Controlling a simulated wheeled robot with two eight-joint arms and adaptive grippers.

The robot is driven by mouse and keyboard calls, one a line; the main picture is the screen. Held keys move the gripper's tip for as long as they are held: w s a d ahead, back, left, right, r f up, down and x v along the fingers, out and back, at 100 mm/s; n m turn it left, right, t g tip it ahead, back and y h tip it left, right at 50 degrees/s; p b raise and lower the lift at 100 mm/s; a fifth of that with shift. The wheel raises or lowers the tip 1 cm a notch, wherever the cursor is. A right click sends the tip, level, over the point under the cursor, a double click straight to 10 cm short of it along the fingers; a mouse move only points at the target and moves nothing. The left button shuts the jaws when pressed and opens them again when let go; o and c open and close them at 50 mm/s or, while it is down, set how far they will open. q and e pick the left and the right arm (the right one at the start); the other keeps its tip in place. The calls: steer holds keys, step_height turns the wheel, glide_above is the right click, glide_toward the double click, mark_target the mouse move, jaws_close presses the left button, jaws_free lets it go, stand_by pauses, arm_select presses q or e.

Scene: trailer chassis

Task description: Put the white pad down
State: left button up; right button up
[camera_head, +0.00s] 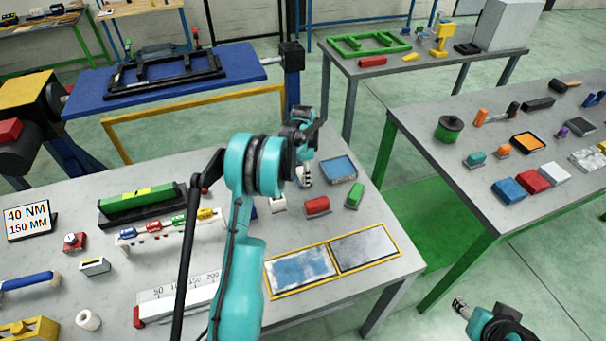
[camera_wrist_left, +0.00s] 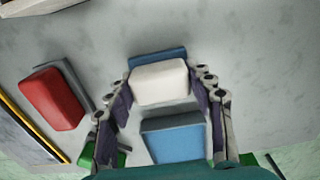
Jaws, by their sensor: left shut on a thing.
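The white pad (camera_wrist_left: 159,82) is a rounded white block between the two fingers of my left gripper (camera_wrist_left: 163,97) in the left wrist view. The gripper is shut on it. A blue edge (camera_wrist_left: 157,56) shows just behind the pad. In the head view my left gripper (camera_head: 304,178) points down over the near table, just left of the blue tray (camera_head: 338,169). The pad is hard to make out there, and I cannot tell whether it touches the table. My right gripper (camera_head: 461,306) is at the lower right, away from the tables; its jaws are too small to read.
A red pad (camera_head: 317,206) and a green pad (camera_head: 355,196) sit near the left gripper. A yellow-framed pair of plates (camera_head: 333,261) lies at the front. A green level (camera_head: 140,198) lies to the left.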

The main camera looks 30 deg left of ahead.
arm_select(q)
steer(key=shift+f, duration=0.15)
steer(key=o, duration=1.2)
